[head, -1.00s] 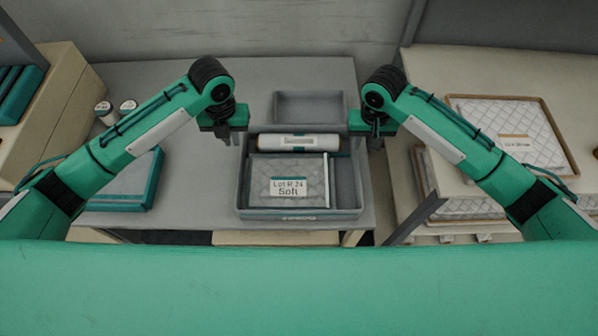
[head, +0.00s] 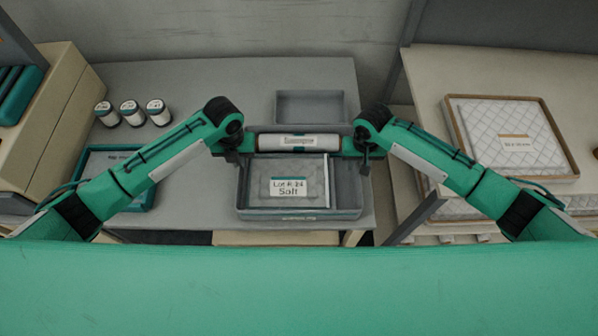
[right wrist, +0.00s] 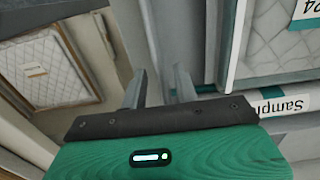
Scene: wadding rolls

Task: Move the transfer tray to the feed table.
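The grey transfer tray (head: 300,214) stands on the grey table. The left fingers are too small to read, and contact with the tray is unclear.
An empty grey bin (head: 310,106) stands behind the tray. Several small jars (head: 131,112) and a teal-edged tray (head: 112,160) are at the left. A cream table with a framed quilted pad (head: 515,137) is at the right, with a gap between the tables.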

